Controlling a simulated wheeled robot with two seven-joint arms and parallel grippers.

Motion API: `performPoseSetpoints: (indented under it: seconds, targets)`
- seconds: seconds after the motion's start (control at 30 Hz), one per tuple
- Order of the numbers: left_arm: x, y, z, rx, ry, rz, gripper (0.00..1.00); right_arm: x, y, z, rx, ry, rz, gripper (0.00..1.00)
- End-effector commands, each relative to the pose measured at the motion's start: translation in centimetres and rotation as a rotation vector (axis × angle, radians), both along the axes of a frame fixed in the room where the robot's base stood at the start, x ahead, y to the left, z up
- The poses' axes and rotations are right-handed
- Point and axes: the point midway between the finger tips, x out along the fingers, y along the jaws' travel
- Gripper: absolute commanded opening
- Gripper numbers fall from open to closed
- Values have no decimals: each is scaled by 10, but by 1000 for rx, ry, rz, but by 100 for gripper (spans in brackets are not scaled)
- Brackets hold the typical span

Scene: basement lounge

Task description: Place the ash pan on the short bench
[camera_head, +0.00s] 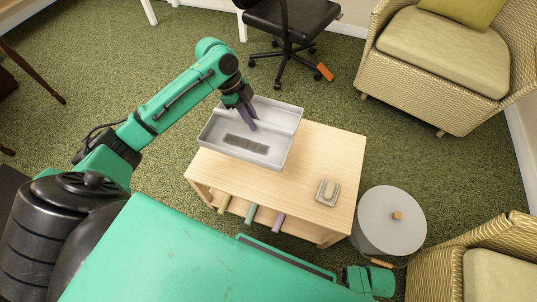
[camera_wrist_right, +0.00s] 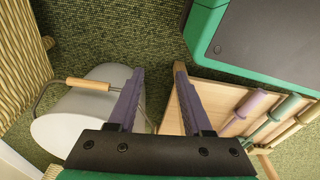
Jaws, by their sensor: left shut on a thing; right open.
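The ash pan appears to be the grey rectangular tray (camera_head: 284,146) with a dark slotted patch in its floor. It is at the back left of the light wooden short bench (camera_head: 330,150), its left part reaching past the bench top. I cannot tell whether it rests on the bench or hangs just above it. My left gripper (camera_head: 249,119) reaches down into the pan and is shut on it, at what looks like an inner ridge; the fingertips partly hide the grip. My right gripper (camera_wrist_right: 158,82) is open and empty, low beside the bench's front right.
A small dish with a pale bar (camera_head: 328,191) sits on the bench's right. A lidded grey bucket (camera_head: 378,225) stands right of the bench. A wicker armchair (camera_head: 410,85) and black office chair (camera_head: 290,22) stand behind.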

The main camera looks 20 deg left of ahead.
Motion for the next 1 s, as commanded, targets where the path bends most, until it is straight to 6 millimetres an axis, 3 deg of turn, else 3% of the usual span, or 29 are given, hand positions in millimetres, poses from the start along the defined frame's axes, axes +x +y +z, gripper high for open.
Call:
performPoseSetpoints:
  seconds: [0.03,0.1,0.33,0.63,0.83,0.87,0.93,1.0]
  targets:
    - [-1,-1,-22,-2,6,2,0,7,2,1,2,-7,-3,50]
    - [-1,-1,-46,-2,4,3,0,16,5,11,6,-10,-5,50]
    - [0,0,-119,-1,2,5,0,39,18,53,27,-20,5,50]
    - [0,0,-170,0,-1,6,0,47,26,96,45,-29,17,50]
    - [0,0,-172,1,-1,4,0,47,26,103,46,-27,18,50]
    - [-1,0,-172,1,1,4,21,47,26,103,46,-27,18,50]
    - [-1,0,-172,1,2,4,47,47,26,103,46,-27,18,50]
    - [-1,0,-172,1,1,4,47,47,26,103,46,-27,18,50]
